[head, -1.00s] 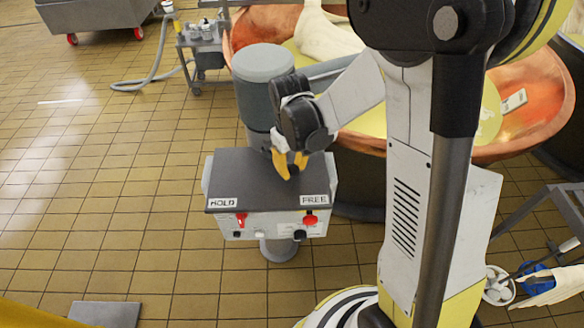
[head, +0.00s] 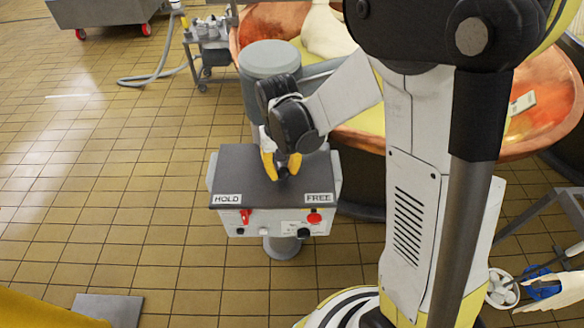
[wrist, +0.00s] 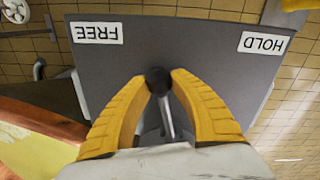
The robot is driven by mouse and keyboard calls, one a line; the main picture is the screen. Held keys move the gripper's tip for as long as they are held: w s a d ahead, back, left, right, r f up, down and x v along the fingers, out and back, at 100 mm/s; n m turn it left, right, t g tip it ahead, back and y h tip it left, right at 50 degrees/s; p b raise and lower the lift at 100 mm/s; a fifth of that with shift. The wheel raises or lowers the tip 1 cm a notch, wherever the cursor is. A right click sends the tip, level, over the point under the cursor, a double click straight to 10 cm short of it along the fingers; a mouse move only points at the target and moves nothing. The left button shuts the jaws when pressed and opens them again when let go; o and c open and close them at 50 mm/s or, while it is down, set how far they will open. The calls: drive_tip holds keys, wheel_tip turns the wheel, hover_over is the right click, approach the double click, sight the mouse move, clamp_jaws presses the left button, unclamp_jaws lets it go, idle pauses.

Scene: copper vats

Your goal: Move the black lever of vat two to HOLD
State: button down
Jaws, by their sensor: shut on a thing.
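The lever's black knob (wrist: 158,80) sits between the tips of my gripper's yellow fingers (wrist: 157,76) in the wrist view, with its thin grey rod running back between them. My gripper (head: 281,170) is shut on the knob above the dark panel top (head: 240,170) in the head view. The HOLD label (head: 227,199) is at the panel's left front and the FREE label (head: 319,198) at its right front. The knob stands between the two labels, somewhat nearer FREE. The lever's base is hidden. No vat number is legible.
The panel's front carries a red switch (head: 245,216), a red button (head: 314,218) and a black knob (head: 304,231). A grey cylinder (head: 270,62) stands behind the panel. A copper vat (head: 555,90) lies behind my arm. The tiled floor at left is mostly clear.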

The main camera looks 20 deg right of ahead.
drive_tip(key=a+m, duration=0.1)
drive_tip(key=m, duration=0.1)
drive_tip(key=w+a+m, duration=0.1)
drive_tip(key=a, duration=0.1)
drive_tip(key=a+m, duration=0.2)
drive_tip(key=shift+w+a+m, duration=0.2)
drive_tip(key=shift+w+m, duration=0.1)
drive_tip(key=shift+w, duration=0.05)
drive_tip(key=shift+w+a+m, duration=0.7)
drive_tip(key=shift+a+m, duration=0.15)
drive_tip(key=shift+m, duration=0.25)
drive_tip(key=shift+w+a+m, duration=0.65)
drive_tip(key=shift+w+m, duration=0.1)
drive_tip(key=shift+m, duration=0.25)
drive_tip(key=c, duration=1.1)
unclamp_jaws()
drive_tip(key=shift+w, duration=0.1)
wheel_tip(320, 180, up, 12)
drive_tip(key=shift+a, duration=0.1)
